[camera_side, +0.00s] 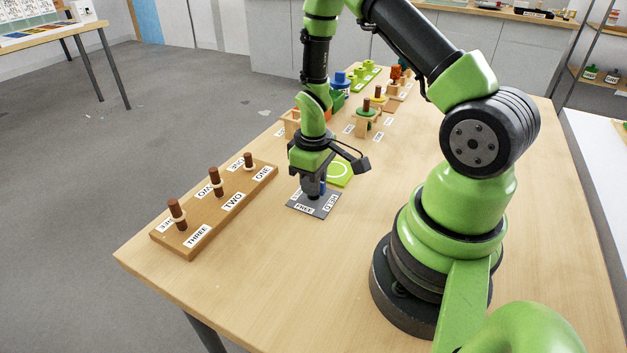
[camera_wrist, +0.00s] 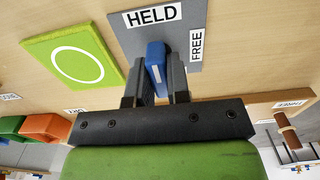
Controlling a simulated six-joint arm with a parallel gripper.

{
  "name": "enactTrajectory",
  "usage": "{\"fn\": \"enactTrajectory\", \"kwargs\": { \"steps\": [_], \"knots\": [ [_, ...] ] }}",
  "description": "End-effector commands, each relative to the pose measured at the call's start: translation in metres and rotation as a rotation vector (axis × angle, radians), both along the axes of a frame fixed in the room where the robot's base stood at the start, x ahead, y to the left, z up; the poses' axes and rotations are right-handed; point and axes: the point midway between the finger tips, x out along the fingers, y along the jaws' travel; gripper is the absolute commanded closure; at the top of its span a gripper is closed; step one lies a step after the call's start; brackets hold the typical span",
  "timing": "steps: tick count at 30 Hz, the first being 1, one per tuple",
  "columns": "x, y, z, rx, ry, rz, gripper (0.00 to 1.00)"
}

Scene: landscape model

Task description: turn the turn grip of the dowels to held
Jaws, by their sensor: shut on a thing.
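The turn grip is a blue block on a grey plate with black-on-white labels. In the wrist view the blue grip (camera_wrist: 155,55) stands between the fingers of my gripper (camera_wrist: 160,75), which is shut on it. A white mark shows on the grip; which label it points at I cannot tell. The HELD label (camera_wrist: 152,16) is above it and the FREE label (camera_wrist: 196,46) to its right. In the side view my gripper (camera_side: 313,187) is low over the grey plate (camera_side: 318,211). Upright brown dowels (camera_side: 216,182) with pale rings stand on a wooden board (camera_side: 205,216) to the left.
A green square with a white circle (camera_side: 341,170) lies behind the grey plate. Wooden stands with coloured pieces (camera_side: 367,117) and a green tray (camera_side: 366,77) stand farther back. The table front (camera_side: 275,270) is clear.

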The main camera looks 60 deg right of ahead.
Motion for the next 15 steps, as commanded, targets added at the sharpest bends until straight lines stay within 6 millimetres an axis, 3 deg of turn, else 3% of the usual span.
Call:
{"fn": "enactTrajectory", "kwargs": {
  "steps": [10,11,12,14,15],
  "knots": [
    [0.0007,-0.0002,0.0008,-0.002,-0.003,0.011,1.00],
    [0.0007,-0.0002,0.0008,-0.002,-0.003,0.011,0.78],
    [0.0007,-0.0002,0.0008,-0.002,-0.003,0.010,0.69],
    [0.0006,-0.0002,0.0007,-0.001,-0.003,0.010,0.57],
    [0.0005,-0.0001,0.0006,-0.001,-0.002,0.009,0.57]
  ]
}}
